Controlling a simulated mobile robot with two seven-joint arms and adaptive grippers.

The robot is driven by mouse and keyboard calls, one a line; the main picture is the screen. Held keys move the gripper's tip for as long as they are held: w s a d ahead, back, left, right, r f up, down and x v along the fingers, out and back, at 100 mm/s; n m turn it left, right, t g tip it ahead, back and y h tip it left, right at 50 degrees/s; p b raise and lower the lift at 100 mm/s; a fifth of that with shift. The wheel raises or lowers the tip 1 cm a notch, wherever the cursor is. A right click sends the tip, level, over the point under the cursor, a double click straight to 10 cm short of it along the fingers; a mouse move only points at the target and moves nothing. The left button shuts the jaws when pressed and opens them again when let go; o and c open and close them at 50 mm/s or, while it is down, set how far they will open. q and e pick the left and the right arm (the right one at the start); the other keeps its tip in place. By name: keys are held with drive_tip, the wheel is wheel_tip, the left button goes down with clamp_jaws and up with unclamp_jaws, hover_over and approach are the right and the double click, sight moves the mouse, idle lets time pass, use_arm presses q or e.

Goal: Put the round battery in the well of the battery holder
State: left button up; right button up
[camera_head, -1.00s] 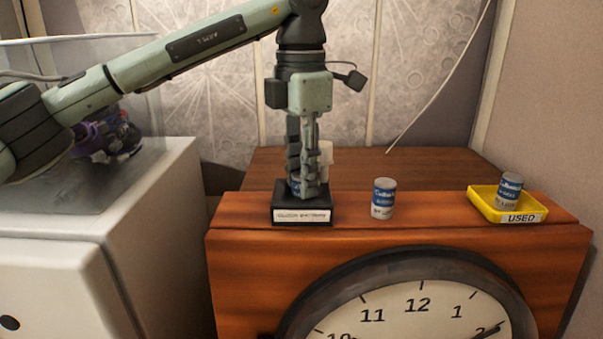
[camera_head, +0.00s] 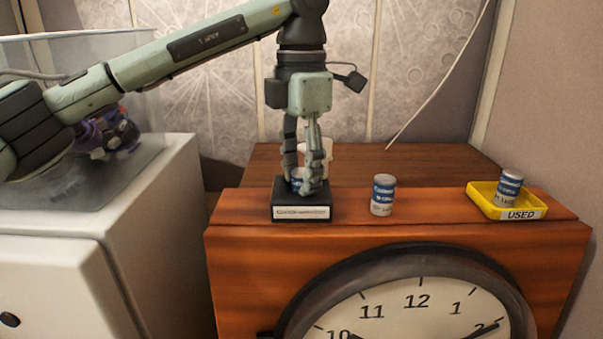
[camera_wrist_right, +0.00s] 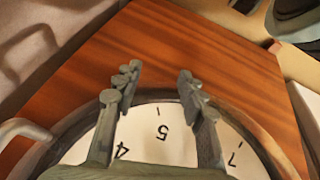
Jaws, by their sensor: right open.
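The battery holder (camera_head: 301,212) is a black block with a white label, on the left of the wooden clock case's top. A blue-and-white round battery (camera_head: 298,178) sits at the holder, its top showing between my left gripper's fingers; its lower part is hidden. My left gripper (camera_head: 306,184) points down over the holder with its fingers spread around the battery. Another round battery (camera_head: 383,195) stands upright on the wood to the right. A third battery (camera_head: 509,187) stands in the yellow tray (camera_head: 488,205) marked USED. My right gripper (camera_wrist_right: 158,76) is open and empty above the clock.
A white cup (camera_head: 320,148) stands behind the left gripper, partly hidden. The clock face (camera_head: 415,310) fills the front of the wooden case (camera_head: 245,262). A white cabinet (camera_head: 60,235) with a clear bin (camera_head: 140,140) is at the left. Bare wood lies between the loose battery and the tray.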

sight(302, 172)
use_arm(q)
wheel_tip(302, 172, up, 8)
drive_tip(key=shift+r, duration=0.15)
drive_tip(key=shift+c, duration=0.5)
idle(0.7)
